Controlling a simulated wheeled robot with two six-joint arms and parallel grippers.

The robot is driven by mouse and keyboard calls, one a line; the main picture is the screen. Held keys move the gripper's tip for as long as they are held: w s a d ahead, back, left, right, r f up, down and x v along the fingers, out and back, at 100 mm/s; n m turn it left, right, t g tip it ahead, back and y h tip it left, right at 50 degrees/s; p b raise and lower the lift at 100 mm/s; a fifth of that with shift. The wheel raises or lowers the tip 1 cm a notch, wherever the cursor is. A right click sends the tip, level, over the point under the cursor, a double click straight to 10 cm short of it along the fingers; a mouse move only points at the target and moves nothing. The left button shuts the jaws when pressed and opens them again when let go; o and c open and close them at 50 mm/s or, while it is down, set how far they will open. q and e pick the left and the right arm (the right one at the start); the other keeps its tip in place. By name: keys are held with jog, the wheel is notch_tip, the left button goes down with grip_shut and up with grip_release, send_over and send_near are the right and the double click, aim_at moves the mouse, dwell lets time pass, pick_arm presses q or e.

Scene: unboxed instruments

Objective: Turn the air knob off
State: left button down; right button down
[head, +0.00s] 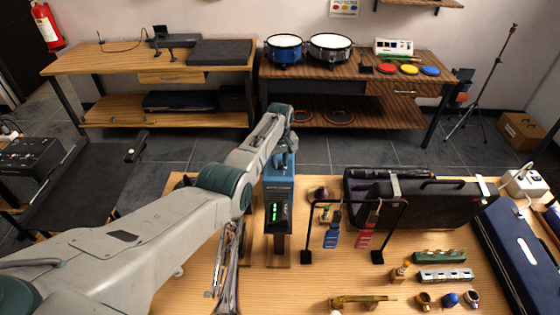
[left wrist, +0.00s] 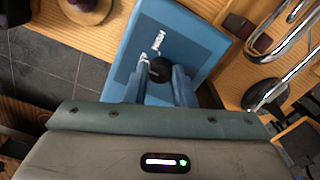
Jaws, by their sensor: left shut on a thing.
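A blue upright device (head: 278,190) with a lit green display stands on the wooden table in the head view. In the left wrist view its blue face (left wrist: 198,45) fills the upper middle. A round black knob (left wrist: 160,69) sits on that face, with a small silvery mark or part beside it. My left gripper (left wrist: 161,76) has one blue finger on each side of the knob and is shut on it. In the head view the left gripper (head: 284,158) is at the device's top, and my arm hides the knob. My right gripper is not in view.
Shiny metal tubing (head: 228,265) stands left of the device. A black rack (head: 355,202) with blue and red tags stands right of it, before a black case (head: 430,205). Small instruments, including a green harmonica (head: 439,256), lie at the front right.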

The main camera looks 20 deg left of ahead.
aim_at(280, 164)
pick_arm(q)
jog(key=c, duration=1.2)
grip_release()
jog(key=shift+r, duration=0.1)
notch_tip(280, 164, up, 11)
jog(key=b, duration=0.2)
jog(key=shift+f, duration=0.2)
